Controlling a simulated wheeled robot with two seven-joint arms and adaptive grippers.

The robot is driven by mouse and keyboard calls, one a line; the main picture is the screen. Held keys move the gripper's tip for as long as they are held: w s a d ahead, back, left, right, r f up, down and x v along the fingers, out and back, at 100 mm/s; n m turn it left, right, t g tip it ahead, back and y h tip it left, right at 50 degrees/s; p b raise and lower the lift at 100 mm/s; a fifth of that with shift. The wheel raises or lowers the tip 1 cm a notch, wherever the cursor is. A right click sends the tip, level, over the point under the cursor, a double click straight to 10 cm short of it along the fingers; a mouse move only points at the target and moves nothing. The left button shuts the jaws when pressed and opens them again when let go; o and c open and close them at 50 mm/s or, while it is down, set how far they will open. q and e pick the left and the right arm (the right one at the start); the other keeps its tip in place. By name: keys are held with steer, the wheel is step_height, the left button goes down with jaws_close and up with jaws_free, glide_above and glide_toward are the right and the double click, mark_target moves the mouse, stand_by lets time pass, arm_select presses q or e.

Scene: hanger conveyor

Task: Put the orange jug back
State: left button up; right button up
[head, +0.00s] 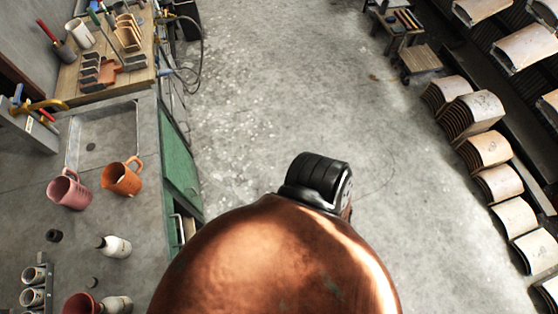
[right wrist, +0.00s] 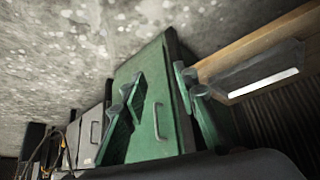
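The orange jug (head: 122,178) stands upright on the grey worktop at the left of the head view, its handle toward the back. A pink jug (head: 68,190) stands to its left, a small gap away. My right gripper (right wrist: 157,88) shows in the right wrist view with its two fingers spread apart and nothing between them. Behind the fingers is a green cabinet door with a handle (right wrist: 158,121). Neither gripper shows in the head view, so both are away from the jugs there. My left gripper is out of sight.
A sunken basin (head: 105,136) lies behind the jugs. White bottles (head: 115,246), a reddish vessel (head: 80,303) and a rack of tubes (head: 33,285) stand in front. A wooden tool bench (head: 133,76) is at the back.

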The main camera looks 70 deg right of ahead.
steer(key=s+d+f+g, duration=0.1)
steer(key=s+f+g, duration=0.1)
steer(key=s, duration=0.7)
steer(key=s+d+f+g, duration=0.2)
steer(key=s+f, duration=0.3)
steer(key=s, duration=0.4)
steer(key=s+d+f+g, duration=0.1)
steer(key=s+f, duration=0.3)
steer(key=s, duration=0.5)
steer(key=shift+d+f+g+h, duration=0.2)
steer(key=shift+d+g+h, duration=0.1)
steer(key=shift+g, duration=0.2)
